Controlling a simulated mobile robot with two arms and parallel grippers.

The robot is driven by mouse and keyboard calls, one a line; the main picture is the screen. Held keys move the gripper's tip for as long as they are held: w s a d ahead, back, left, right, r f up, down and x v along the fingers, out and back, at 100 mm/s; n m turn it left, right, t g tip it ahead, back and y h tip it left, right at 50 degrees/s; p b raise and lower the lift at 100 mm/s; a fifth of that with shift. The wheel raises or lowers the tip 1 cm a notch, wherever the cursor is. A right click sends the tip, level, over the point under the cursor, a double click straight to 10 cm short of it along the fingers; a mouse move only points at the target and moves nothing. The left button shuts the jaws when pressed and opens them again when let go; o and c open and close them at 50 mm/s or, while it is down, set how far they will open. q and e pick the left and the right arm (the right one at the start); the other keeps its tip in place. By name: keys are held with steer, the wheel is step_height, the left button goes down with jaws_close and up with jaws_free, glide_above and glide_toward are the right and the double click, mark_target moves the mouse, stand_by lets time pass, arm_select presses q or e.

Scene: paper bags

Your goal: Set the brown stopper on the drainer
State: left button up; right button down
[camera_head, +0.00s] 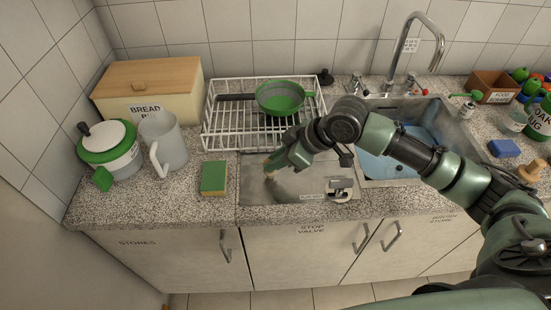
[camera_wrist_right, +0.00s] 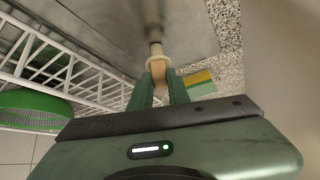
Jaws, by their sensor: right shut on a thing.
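My right gripper (camera_head: 272,165) is shut on a small tan-brown piece with a pale collar, which looks like the brown stopper (camera_wrist_right: 158,70). In the head view the fingers mostly hide it. It is over the metal panel (camera_head: 290,185) in front of the drainer; I cannot tell whether it touches the metal. The drainer (camera_head: 222,137) is a white wire rack behind the gripper, holding a green-and-grey pan (camera_head: 280,97). Its wires also show at the left of the right wrist view (camera_wrist_right: 60,68). My left gripper is not in view.
A yellow-green sponge (camera_head: 214,177), grey jug (camera_head: 163,142), green-white pot (camera_head: 110,150) and bread bin (camera_head: 150,90) are left. The tap (camera_head: 410,45) and sink (camera_head: 425,130) are right, with a blue sponge (camera_head: 503,148) and brown knobbed piece (camera_head: 529,173). The drainer's front is bare.

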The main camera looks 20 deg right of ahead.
steer(key=shift+f, duration=0.1)
steer(key=c, duration=1.3)
jaws_free()
steer(key=shift+c, duration=0.2)
steer(key=b+v, duration=0.1)
steer(key=v, duration=1.1)
steer(key=shift+r, duration=0.25)
